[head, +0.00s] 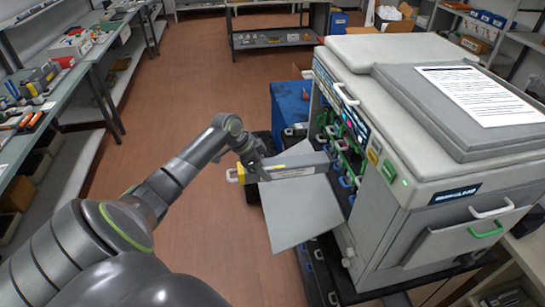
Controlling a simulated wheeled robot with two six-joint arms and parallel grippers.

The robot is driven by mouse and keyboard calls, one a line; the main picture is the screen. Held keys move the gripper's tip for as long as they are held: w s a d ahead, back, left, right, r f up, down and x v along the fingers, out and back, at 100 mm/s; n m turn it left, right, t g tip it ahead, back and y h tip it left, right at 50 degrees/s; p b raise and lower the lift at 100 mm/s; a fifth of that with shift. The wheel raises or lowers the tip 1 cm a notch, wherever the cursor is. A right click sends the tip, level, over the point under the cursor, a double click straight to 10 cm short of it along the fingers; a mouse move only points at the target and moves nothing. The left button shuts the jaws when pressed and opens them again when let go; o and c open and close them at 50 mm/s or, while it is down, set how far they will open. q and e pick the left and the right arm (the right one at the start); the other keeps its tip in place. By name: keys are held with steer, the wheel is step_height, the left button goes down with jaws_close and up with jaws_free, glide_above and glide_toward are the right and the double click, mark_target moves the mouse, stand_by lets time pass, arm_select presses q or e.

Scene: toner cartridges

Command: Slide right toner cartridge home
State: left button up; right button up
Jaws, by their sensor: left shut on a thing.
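The printer (395,150) stands at the right with its side bay open. Inside the bay are several coloured handles, green and blue among them. A grey toner cartridge (300,166) with a yellow handle (234,174) lies level, with its far end at the bay opening and its handle end sticking out to the left. How deep its far end sits is hard to tell. My left gripper (262,171) is shut on this cartridge near its handle end; the fingertips are partly hidden by the wrist. My right gripper is not in view.
A light grey panel (300,212) hangs open below the cartridge. A blue bin (290,103) stands behind it, beside the printer. A workbench with tools (40,105) runs along the left. The brown floor (190,100) between is clear.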

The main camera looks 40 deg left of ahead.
mark_target(276, 161)
arm_select(q)
steer(key=shift+w+a+r, duration=0.15)
steer(key=shift+w+r, duration=0.05)
steer(key=shift+r, duration=0.05)
steer(key=shift+f, duration=0.1)
steer(key=shift+w+d+f+b, duration=0.25)
steer(key=shift+w+d+b, duration=0.15)
steer(key=shift+b, duration=0.35)
steer(key=w+d+b, duration=0.1)
steer(key=w+d+f+b, duration=0.1)
steer(key=w+b, duration=0.1)
steer(key=shift+w+d+f, duration=0.15)
steer(key=shift+d, duration=0.2)
steer(key=shift+w+d+f+b, duration=0.25)
steer(key=shift+w+d+b, duration=0.7)
steer(key=shift+w+b, duration=0.15)
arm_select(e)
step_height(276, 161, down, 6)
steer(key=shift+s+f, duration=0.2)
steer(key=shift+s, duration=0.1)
arm_select(q)
steer(key=shift+r, duration=0.1)
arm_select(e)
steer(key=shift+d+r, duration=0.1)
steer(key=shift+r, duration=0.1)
arm_select(q)
steer(key=shift+s+p, duration=0.1)
steer(key=shift+p, duration=0.4)
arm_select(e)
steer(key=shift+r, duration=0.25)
